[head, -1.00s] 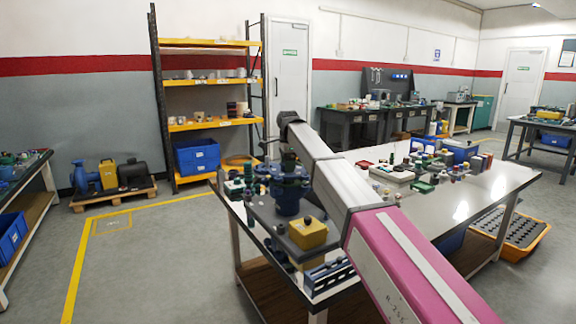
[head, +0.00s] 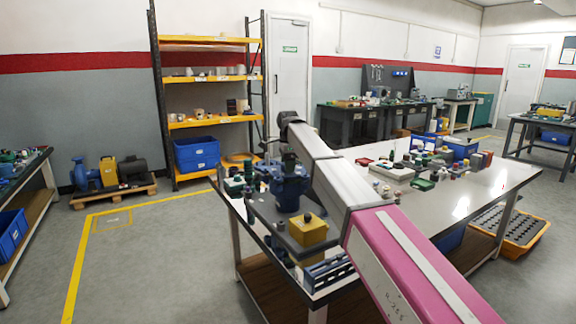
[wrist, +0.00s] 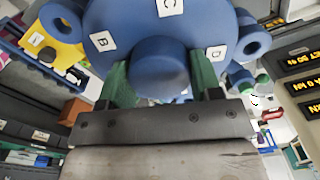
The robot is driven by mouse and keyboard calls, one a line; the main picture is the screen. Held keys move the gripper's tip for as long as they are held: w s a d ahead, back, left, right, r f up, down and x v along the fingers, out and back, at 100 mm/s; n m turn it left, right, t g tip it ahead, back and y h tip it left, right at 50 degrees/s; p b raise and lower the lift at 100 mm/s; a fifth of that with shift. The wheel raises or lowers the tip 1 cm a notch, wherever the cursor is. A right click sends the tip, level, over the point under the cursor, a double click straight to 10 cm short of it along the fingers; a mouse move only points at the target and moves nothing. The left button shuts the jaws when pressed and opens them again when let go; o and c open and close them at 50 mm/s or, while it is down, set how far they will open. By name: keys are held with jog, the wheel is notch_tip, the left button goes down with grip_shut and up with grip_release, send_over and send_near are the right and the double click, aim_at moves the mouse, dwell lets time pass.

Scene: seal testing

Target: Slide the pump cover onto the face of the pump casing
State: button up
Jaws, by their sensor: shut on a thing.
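The pump cover (wrist: 218,25) is a round blue plate with side lugs, a central boss and white labels B, C and D. In the wrist view my gripper (wrist: 162,78) has its two green fingers on either side of the boss, shut on it. In the head view my gripper (head: 288,158) is above the blue pump casing (head: 288,197), which stands on the bench beside a yellow block (head: 308,230). The cover hides the casing face in the wrist view. I cannot tell whether cover and casing touch.
The long bench (head: 480,190) holds many small parts to the right of my arm. A yellow block (wrist: 52,38) also shows at the left in the wrist view. An orange tray (head: 525,240) lies on the floor at right. The floor at left is mostly clear.

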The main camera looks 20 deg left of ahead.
jog(key=shift+f, duration=0.55)
dwell(1.0)
jog(key=o, duration=1.5)
jog(key=shift+c, duration=0.2)
jog(key=shift+r, duration=4.5)
